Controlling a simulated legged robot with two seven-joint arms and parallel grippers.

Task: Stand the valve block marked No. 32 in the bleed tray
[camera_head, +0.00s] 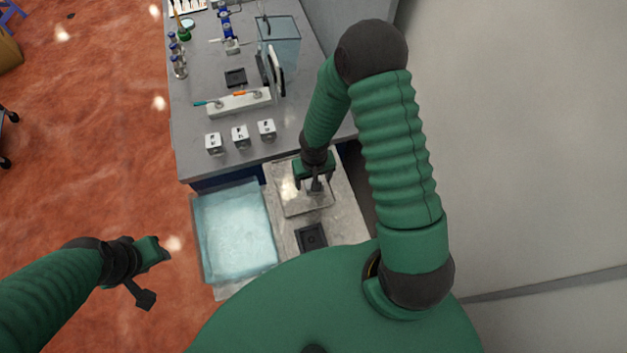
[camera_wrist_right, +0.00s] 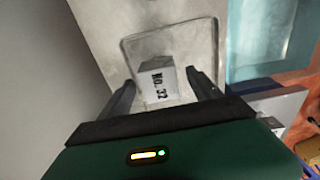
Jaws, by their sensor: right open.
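The valve block marked No. 32 (camera_wrist_right: 158,82) is a small pale grey block with black lettering, in the right wrist view. It sits within the rim of a shallow metal tray (camera_wrist_right: 188,37); the tray also shows in the head view (camera_head: 287,200). My right gripper (camera_head: 315,187) is low over the tray and open, with one finger on each side of the block in the wrist view (camera_wrist_right: 163,88). Gaps show between block and fingers. In the head view the gripper mostly hides the block. My left gripper (camera_head: 158,275) is open and empty over the floor.
Three similar marked blocks (camera_head: 240,136) stand along the bench's front edge (camera_head: 240,163). A pale blue lined bin (camera_head: 235,235) lies left of the tray, and a dark square fixture (camera_head: 312,237) lies in front of it.

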